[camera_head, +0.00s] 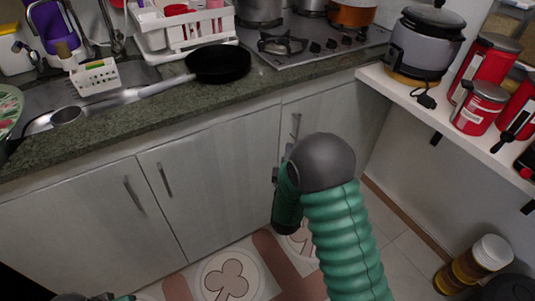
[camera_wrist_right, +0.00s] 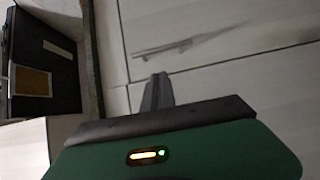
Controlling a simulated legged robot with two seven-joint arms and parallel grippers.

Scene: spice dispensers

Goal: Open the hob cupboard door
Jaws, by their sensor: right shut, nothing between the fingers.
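The hob cupboard door (camera_head: 345,115) is the pale wood door under the hob, at the right end of the row. It looks closed. Its upright metal handle (camera_head: 296,125) is near its left edge; a metal handle (camera_wrist_right: 190,42) also shows in the wrist view, beyond the fingertips. My right gripper (camera_head: 276,174) is in front of the cupboards, below that handle and partly hidden by my forearm. In the wrist view its fingers (camera_wrist_right: 157,90) are together and empty, apart from the handle. Only a bit of my left gripper (camera_head: 95,297) shows at the bottom left edge.
Two more closed cupboard doors with handles (camera_head: 163,179) stand to the left. The worktop (camera_head: 150,120) juts above them, with a black pan (camera_head: 218,63) near its edge. A white shelf (camera_head: 400,93) with a cooker and red canisters is right. Jars (camera_head: 475,263) stand on the floor.

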